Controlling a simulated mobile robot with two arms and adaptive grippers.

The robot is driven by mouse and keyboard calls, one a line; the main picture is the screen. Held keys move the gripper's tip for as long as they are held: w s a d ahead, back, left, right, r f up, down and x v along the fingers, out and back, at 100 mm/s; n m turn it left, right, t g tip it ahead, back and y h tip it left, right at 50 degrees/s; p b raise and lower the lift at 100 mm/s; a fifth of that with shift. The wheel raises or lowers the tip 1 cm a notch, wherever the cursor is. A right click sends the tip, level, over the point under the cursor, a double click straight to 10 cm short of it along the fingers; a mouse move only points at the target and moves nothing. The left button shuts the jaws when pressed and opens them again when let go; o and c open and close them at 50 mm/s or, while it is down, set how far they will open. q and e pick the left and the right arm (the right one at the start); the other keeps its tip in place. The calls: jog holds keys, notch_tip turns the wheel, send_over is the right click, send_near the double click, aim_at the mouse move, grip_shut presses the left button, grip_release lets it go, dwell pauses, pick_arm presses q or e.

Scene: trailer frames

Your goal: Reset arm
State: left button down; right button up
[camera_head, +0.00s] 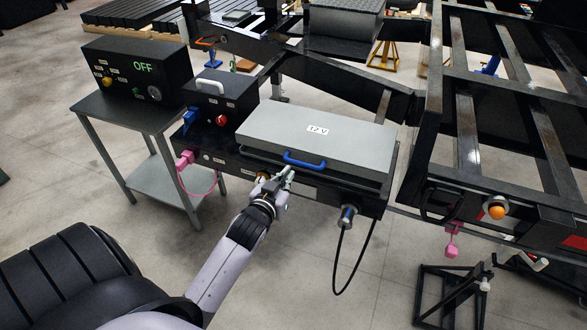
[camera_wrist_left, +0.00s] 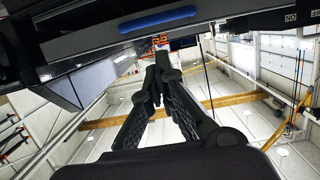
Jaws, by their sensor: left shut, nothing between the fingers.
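My left gripper (camera_head: 284,177) is shut and empty. It is in front of the grey box marked 12 V (camera_head: 330,128), just below and left of the blue handle (camera_head: 304,161) on the box's front edge. In the left wrist view my left gripper's fingers (camera_wrist_left: 160,62) are together and point up, and the blue handle (camera_wrist_left: 157,19) is above them. A small gap seems to lie between fingers and handle. My right gripper is not in view.
A table (camera_head: 88,103) with a black box reading OFF (camera_head: 140,68) stands at the left. A pink connector (camera_head: 185,159) and a black cable (camera_head: 336,270) hang at the front. A black trailer frame (camera_head: 480,184) stands right. Floor is clear at front centre.

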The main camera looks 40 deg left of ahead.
pick_arm(q)
jog(key=s+d+f+m+g+h, duration=0.1)
jog(key=s+d+f+g, duration=0.3)
jog(key=f, duration=0.7)
jog(key=s+d+f+m+h, duration=0.1)
jog(key=s+f, duration=0.4)
jog(key=f, duration=0.5)
jog(key=s+d+f+g+h, duration=0.1)
jog(key=s+d+f+g, duration=0.3)
jog(key=f, duration=0.7)
jog(key=s+d+f+m+g, duration=0.1)
jog(key=s+f, duration=0.4)
jog(key=s, duration=0.5)
jog(key=s+d+f+m+g, duration=0.1)
jog(key=s+f+g, duration=0.2)
jog(key=s+f, duration=0.3)
jog(key=s+d+f+m+g, duration=0.1)
jog(key=s+f, duration=0.5)
jog(key=s, duration=0.9)
jog(key=shift+s+f+g+h, duration=0.15)
jog(key=shift+f+g+h, duration=0.15)
jog(key=shift+g, duration=0.1)
